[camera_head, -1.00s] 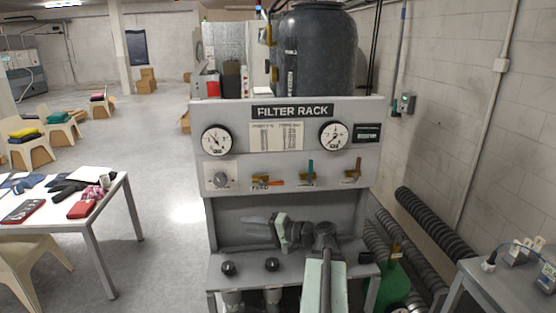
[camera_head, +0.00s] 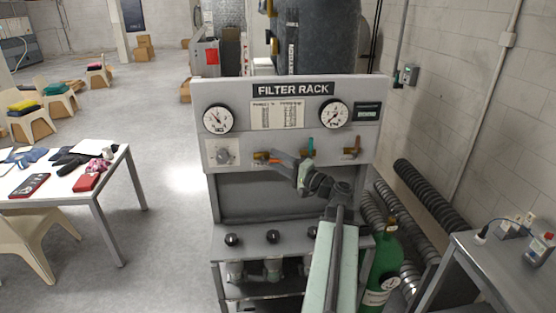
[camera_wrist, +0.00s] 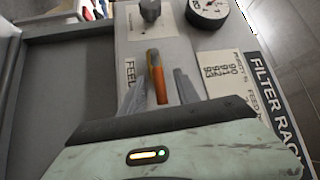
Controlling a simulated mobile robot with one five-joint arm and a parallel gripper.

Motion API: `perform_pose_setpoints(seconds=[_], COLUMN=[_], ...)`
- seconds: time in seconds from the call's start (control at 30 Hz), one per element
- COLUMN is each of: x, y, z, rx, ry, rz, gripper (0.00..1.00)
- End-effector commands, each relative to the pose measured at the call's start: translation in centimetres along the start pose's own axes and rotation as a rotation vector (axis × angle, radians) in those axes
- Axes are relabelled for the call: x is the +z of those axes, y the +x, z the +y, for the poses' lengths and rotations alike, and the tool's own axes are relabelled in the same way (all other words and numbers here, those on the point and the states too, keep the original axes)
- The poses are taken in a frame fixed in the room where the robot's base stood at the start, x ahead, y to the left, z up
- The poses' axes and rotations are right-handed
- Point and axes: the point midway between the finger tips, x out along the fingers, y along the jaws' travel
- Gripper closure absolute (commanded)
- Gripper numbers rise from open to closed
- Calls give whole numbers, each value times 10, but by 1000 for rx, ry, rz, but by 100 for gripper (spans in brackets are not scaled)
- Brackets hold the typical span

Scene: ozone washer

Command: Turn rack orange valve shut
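The orange valve (camera_head: 262,156) is at the left of the valve row on the filter rack panel, above the FEED label. In the earlier head view its handle lies level, pointing right. In the wrist view the orange handle (camera_wrist: 158,84) runs from its brass end down between my fingers. My gripper (camera_head: 279,157) is in front of this valve, and its fingers partly cover the handle in the head view. In the wrist view my gripper (camera_wrist: 157,92) is open, one finger on each side of the handle, with gaps showing. Depth to the handle is hard to judge.
A teal-handled valve (camera_head: 309,147) stands just right of my gripper, and a valve with a rust-coloured handle (camera_head: 353,148) is farther right. A dial knob (camera_head: 224,155) is at left. Gauges (camera_head: 218,118) sit above. A green cylinder (camera_head: 382,262) stands right of the rack.

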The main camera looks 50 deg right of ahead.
Motion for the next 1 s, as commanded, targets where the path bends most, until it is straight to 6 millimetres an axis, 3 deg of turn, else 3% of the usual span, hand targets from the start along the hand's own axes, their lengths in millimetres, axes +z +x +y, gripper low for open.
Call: perform_pose_setpoints(seconds=[0.23,0.37,1.0], x=[0,0,-1], y=[1,1,0], z=[0,0,0], rx=[0,0,1], ry=[0,0,0], rz=[1,1,1], gripper=[64,100,100])
